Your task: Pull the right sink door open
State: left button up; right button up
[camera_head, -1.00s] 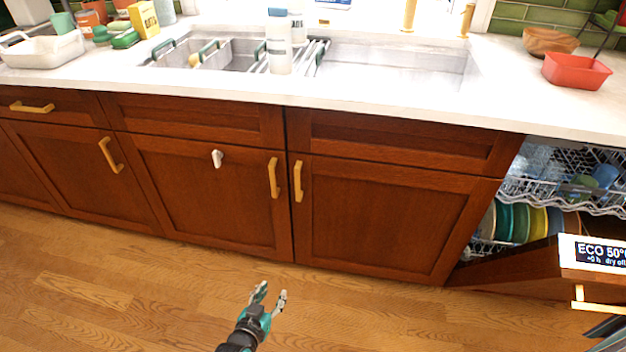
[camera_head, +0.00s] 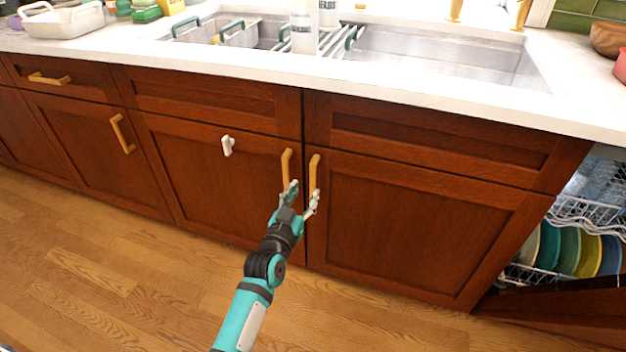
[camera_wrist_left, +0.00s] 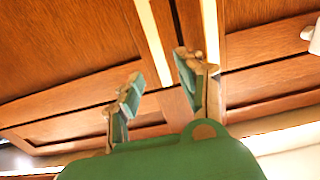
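The right sink door (camera_head: 410,220) is a dark red-brown panel, closed, with an upright gold handle (camera_head: 314,172) near its left edge. The left sink door (camera_head: 205,185) beside it is also closed, with its own gold handle (camera_head: 286,168). My left gripper (camera_head: 302,194) is open, with its fingertips at the lower ends of the two handles. In the left wrist view, where left and right look swapped, the right door's handle (camera_wrist_left: 153,40) shows between the spread fingertips (camera_wrist_left: 162,84). I cannot tell whether they touch it. My right gripper is not in view.
A white hook (camera_head: 228,146) sticks out from the left door. The open dishwasher with its racks (camera_head: 585,212) and plates is at the right. The white counter (camera_head: 440,99) overhangs the doors. The wooden floor (camera_head: 130,285) in front is clear.

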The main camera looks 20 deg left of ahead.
aim_at(312, 178)
pick_arm(q)
jog(key=w, duration=0.4)
jog(key=shift+d+f+b, duration=0.1)
jog(key=shift+b, duration=0.3)
jog(key=shift+w, duration=1.05)
jog(key=shift+w+b, duration=0.35)
jog(key=shift+w, duration=0.25)
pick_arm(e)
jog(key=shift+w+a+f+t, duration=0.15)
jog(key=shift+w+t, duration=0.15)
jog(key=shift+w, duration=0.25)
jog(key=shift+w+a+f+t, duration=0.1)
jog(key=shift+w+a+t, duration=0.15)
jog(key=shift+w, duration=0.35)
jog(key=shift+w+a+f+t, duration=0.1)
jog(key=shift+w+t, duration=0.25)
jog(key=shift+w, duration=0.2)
pick_arm(q)
jog(key=shift+c, duration=0.3)
grip_shut()
